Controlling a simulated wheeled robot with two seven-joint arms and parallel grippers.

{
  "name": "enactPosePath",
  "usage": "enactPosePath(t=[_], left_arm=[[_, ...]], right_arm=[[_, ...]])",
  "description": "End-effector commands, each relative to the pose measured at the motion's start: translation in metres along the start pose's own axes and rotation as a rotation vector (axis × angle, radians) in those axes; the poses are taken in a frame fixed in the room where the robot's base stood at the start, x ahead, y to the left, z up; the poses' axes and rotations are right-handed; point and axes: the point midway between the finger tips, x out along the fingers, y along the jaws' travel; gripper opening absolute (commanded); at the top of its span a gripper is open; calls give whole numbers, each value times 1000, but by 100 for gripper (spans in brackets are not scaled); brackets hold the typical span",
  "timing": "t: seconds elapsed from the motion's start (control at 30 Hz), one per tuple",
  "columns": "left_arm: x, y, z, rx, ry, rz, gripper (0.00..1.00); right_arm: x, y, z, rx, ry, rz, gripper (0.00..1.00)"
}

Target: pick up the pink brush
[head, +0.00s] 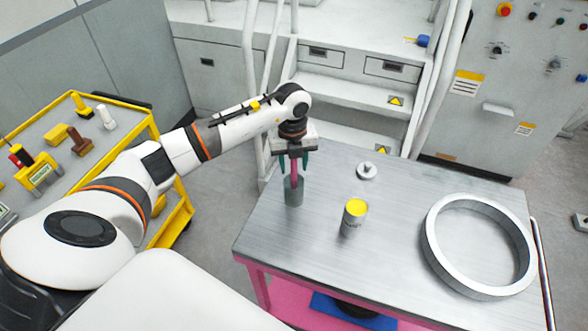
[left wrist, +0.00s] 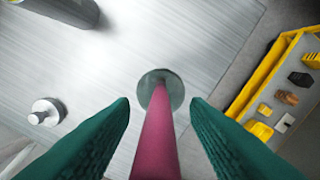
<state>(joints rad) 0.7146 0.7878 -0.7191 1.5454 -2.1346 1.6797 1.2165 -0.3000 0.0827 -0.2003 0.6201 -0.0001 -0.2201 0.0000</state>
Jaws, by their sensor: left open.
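The pink brush (head: 294,175) stands upright with its lower end in a grey cylindrical holder (head: 293,192) near the left side of the metal table. My left gripper (head: 294,166) is above the holder, with its two teal fingers on either side of the brush handle. In the left wrist view, the pink handle (left wrist: 158,140) runs between the fingers, with a visible gap on each side. The round grey holder (left wrist: 161,83) shows at the handle's far end. The brush's lower end is hidden. My right gripper is not in view.
A can with yellow contents (head: 354,216), a small metal knobbed piece (head: 367,171) and a large metal ring (head: 431,240) sit on the table (head: 320,245). A yellow trolley (head: 178,210) with tools stands at left. Steps (head: 330,90) rise behind the table.

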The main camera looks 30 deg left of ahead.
Motion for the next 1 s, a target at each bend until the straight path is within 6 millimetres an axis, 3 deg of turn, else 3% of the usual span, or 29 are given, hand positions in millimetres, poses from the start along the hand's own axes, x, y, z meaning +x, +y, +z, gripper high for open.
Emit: enactPosePath(t=[0.13, 0.37, 0.63, 1.0], left_arm=[[14, 1, 0, -1, -1, 1, 42], [17, 1, 0, 0, 1, 2, 42], [16, 1, 0, 0, 1, 2, 2], [10, 1, -1, 0, 2, 4, 0]], right_arm=[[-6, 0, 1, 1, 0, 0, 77], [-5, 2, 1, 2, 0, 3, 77], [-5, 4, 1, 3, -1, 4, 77], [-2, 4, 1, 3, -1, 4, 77]])
